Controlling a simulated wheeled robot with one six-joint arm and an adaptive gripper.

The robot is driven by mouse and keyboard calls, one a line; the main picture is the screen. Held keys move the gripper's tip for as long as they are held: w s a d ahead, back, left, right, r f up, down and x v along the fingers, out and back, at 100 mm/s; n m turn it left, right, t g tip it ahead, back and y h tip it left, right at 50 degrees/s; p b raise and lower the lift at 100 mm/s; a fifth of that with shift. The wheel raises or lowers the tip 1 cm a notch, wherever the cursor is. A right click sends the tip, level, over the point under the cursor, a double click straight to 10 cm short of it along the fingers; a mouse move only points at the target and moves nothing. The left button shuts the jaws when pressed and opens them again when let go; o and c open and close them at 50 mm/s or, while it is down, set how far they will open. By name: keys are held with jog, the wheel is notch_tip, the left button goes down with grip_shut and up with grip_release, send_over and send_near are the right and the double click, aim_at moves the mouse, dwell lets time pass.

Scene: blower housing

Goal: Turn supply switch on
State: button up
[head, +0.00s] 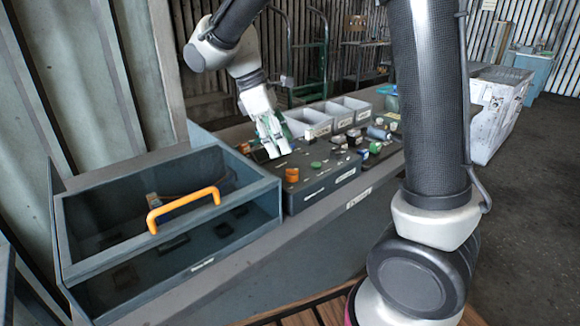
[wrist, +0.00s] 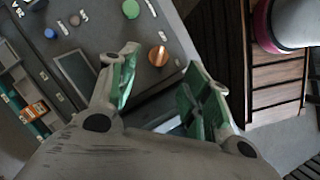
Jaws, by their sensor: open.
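A dark sloped control panel (head: 325,184) carries an orange round knob (head: 292,174) near its front left and a green round button (head: 315,165) to the right of it. The labels are too small to read, so I cannot tell which control is the supply switch. My gripper (head: 273,146) is open and empty above the panel's left part. In the wrist view the orange knob (wrist: 158,56) lies just beyond the gap between the open green-padded fingertips (wrist: 163,68), apart from both. The green button (wrist: 131,9) is farther up. A dark rectangular screen (wrist: 75,76) lies left of the left finger.
A clear-topped box (head: 165,252) with an orange handle (head: 183,208) stands left of the panel. Grey bins (head: 310,121) stand behind it. A white cabinet (head: 497,110) stands at right, beside open floor.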

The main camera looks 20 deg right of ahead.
aim_at(290, 166)
jog(key=x, duration=0.8)
jog(key=shift+a, duration=0.15)
jog(key=shift+c, duration=0.5)
jog(key=c, duration=0.9)
